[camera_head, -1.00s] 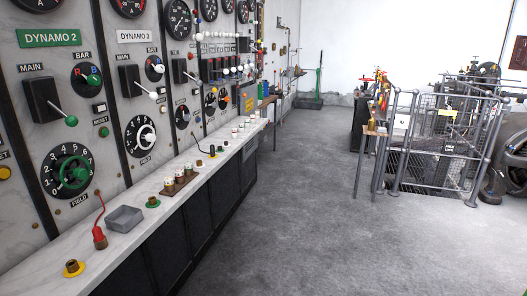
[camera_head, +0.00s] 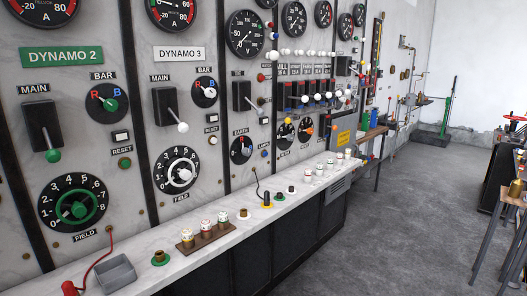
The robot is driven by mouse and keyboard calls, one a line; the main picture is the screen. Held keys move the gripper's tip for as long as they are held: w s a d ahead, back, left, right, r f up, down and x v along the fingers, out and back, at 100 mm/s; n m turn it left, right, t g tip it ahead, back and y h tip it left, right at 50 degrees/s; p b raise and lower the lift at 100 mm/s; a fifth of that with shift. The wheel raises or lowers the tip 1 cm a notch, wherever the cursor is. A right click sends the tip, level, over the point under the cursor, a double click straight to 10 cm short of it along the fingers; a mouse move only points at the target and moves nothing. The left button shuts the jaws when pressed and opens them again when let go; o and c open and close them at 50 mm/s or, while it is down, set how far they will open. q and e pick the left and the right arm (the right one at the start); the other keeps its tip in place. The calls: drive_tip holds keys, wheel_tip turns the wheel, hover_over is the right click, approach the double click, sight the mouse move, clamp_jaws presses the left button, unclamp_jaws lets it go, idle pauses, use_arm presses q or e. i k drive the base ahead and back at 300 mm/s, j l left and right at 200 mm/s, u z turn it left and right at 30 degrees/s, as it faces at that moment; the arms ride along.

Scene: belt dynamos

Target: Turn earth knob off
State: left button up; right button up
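The earth knob (camera_head: 241,150) is a small round black dial with a pale pointer, under an "EARTH" label on the panel right of the Dynamo 3 section. It is small in the picture, and I cannot read which setting its pointer marks. A "LAMP" label and a small blue lamp (camera_head: 264,153) sit just to its right. A black lever switch (camera_head: 243,97) is above it. Neither of my grippers is in view.
A marble ledge (camera_head: 130,258) runs below the panel, with a grey tray (camera_head: 116,273), fuses on a wooden block (camera_head: 206,236) and several plugs. Dark cabinets stand under it. Open grey floor (camera_head: 405,215) lies to the right; a wooden stool (camera_head: 510,205) stands at the right edge.

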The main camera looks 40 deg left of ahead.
sight(245, 152)
drive_tip(key=i+u, duration=0.35)
drive_tip(key=i+l+u, duration=0.2)
drive_tip(key=u, duration=0.15)
drive_tip(key=i+l+u, duration=0.35)
drive_tip(key=j, duration=0.1)
